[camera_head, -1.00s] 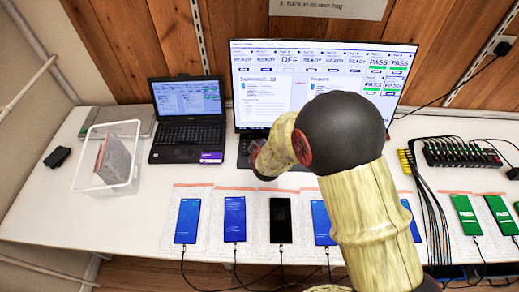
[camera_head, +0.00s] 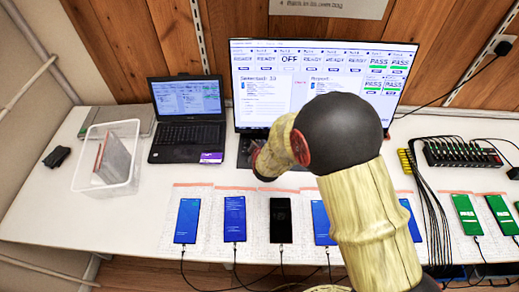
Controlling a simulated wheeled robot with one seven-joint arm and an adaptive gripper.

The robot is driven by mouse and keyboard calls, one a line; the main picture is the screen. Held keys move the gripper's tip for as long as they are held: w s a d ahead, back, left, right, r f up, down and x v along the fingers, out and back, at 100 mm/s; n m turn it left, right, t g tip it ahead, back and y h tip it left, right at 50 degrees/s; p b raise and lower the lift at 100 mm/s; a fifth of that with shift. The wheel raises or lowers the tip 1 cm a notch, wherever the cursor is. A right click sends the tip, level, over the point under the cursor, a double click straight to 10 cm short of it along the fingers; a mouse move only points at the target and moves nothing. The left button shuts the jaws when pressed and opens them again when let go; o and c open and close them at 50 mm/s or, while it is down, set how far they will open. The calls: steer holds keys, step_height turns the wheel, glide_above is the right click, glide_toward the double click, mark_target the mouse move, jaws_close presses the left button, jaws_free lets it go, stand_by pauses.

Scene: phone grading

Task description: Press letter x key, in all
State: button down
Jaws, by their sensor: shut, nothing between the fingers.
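A black keyboard (camera_head: 244,152) lies on the table below the monitor, mostly covered by my arm; its single keys, the x key among them, cannot be made out. The monitor (camera_head: 262,95) shows a row of status tiles reading READY, OFF and PASS above two panels of small text. My arm crosses in front of the monitor and the keyboard. The dark end of my gripper (camera_head: 257,160) shows at the left of my wrist, over the keyboard area. It is shut and empty. Its fingertips are largely hidden, so contact with a key cannot be told.
An open laptop (camera_head: 187,117) stands left of the monitor, beside a clear bin (camera_head: 133,178) and a small black object (camera_head: 57,157). Several cabled phones lie along the front edge, including a black-screened one (camera_head: 281,220). A hub (camera_head: 462,153) with cables stands at right.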

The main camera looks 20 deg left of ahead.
steer(key=shift+f, duration=0.35)
stand_by(0.7)
steer(key=shift+r, duration=0.15)
steer(key=shift+r+p, duration=0.55)
steer(key=shift+r, duration=0.1)
steer(key=r+p, duration=0.2)
steer(key=r, duration=0.1)
steer(key=r+p, duration=0.2)
steer(key=shift+s, duration=0.35)
stand_by(0.9)
